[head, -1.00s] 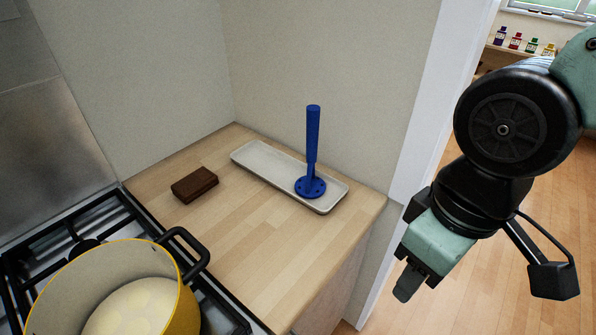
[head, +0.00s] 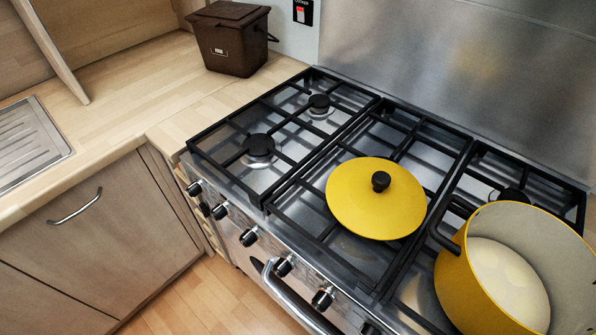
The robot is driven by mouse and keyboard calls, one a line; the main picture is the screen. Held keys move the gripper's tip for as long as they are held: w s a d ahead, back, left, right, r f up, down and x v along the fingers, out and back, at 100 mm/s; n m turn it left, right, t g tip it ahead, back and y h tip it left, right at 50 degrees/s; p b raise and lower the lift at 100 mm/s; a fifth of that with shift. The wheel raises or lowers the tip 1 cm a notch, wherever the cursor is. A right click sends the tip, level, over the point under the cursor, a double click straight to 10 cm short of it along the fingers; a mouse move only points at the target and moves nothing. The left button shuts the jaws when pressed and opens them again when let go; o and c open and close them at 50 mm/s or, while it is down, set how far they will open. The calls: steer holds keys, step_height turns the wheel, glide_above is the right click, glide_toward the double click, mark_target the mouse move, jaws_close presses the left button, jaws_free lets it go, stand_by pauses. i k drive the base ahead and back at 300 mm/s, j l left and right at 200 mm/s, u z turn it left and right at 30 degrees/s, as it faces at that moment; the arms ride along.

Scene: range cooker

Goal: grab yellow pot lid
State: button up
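The yellow pot lid (head: 352,205) lies on the black grate in the middle of the range cooker, with its round black knob (head: 381,181) facing up. The yellow pot (head: 462,284) stands without a lid on the right part of the hob, just right of the lid. Pale round pieces show inside the pot. Its black handle reaches toward the lid. My gripper is not in this view.
The left burners (head: 258,146) are bare. A brown lidded bin (head: 230,45) stands on the wooden worktop at the back left. A steel oven rail (head: 290,300) and control knobs line the cooker's front. A steel back panel (head: 440,70) rises behind.

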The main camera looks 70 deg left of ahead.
mark_target(378, 199)
steer(key=u, duration=1.6)
steer(key=j+z, duration=0.4)
steer(key=k+j+z, duration=0.1)
steer(key=j+z, duration=0.35)
steer(key=k+j+z, duration=0.15)
steer(key=j+z, duration=0.25)
steer(key=j, duration=0.1)
